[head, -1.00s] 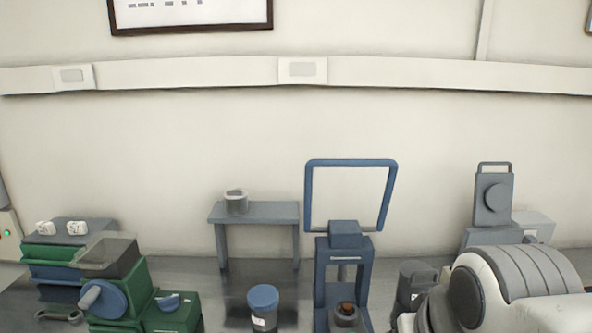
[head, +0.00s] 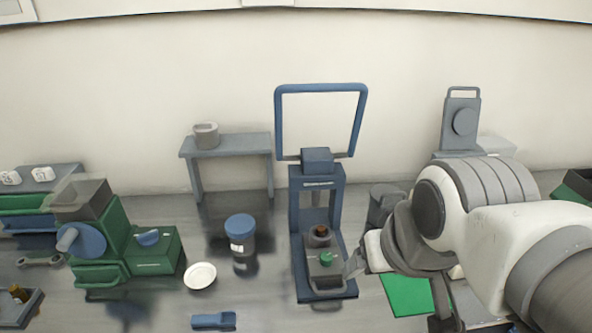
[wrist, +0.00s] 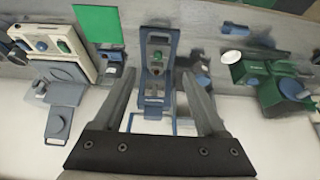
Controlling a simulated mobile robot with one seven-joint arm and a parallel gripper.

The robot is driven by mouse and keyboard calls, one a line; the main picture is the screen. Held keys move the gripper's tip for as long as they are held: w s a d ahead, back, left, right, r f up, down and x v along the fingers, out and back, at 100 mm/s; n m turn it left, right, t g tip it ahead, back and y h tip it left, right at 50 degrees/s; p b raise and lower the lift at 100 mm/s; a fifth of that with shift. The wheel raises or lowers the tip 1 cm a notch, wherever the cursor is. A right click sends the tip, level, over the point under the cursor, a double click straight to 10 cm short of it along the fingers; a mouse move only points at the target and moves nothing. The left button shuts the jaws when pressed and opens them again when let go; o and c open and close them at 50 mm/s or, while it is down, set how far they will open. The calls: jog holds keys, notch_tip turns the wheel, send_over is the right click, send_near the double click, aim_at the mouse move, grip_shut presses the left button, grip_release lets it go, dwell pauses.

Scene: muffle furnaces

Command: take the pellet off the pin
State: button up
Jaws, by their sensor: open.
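The pellet (head: 321,231) is a small brown-copper piece on top of a short grey round holder in the blue press (head: 296,222). The pin itself cannot be made out. In front of the pellet, a green knob (head: 326,257) sits on a grey block. The press also shows in the wrist view (wrist: 146,70), between my fingers in the picture, with the pellet small and dark there. My gripper (wrist: 158,74) is open, with nothing seen between its fingers. In the head view it is partly hidden by my arm, right of the press, apart from the pellet.
The press's tall blue handle loop (head: 279,115) rises behind it. A blue-lidded jar (head: 240,228) and a white dish (head: 200,276) stand left. A grey canister (head: 383,205) and a green mat (head: 407,294) are right. A green machine (head: 150,255) is further left.

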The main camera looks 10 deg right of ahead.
jog(key=shift+w, duration=0.1)
jog(key=shift+c, duration=0.5)
jog(key=w+r+n+g+b, duration=0.1)
jog(key=w+r+n+g, duration=0.2)
jog(key=w, duration=0.6)
jog(key=n+g+b, duration=0.2)
jog(key=n+g, duration=0.1)
jog(key=n, duration=1.1)
send_over(321, 228)
notch_tip(321, 228, down, 13)
jog(key=f, duration=0.5)
jog(key=f+b, duration=0.1)
jog(key=f, duration=0.4)
jog(key=shift+s+d+f, duration=0.1)
jog(key=shift+s+f, duration=0.1)
jog(key=shift+w+f+b, duration=0.2)
jog(key=shift+f+b, duration=0.25)
jog(key=shift+f, duration=2.45)
grip_shut()
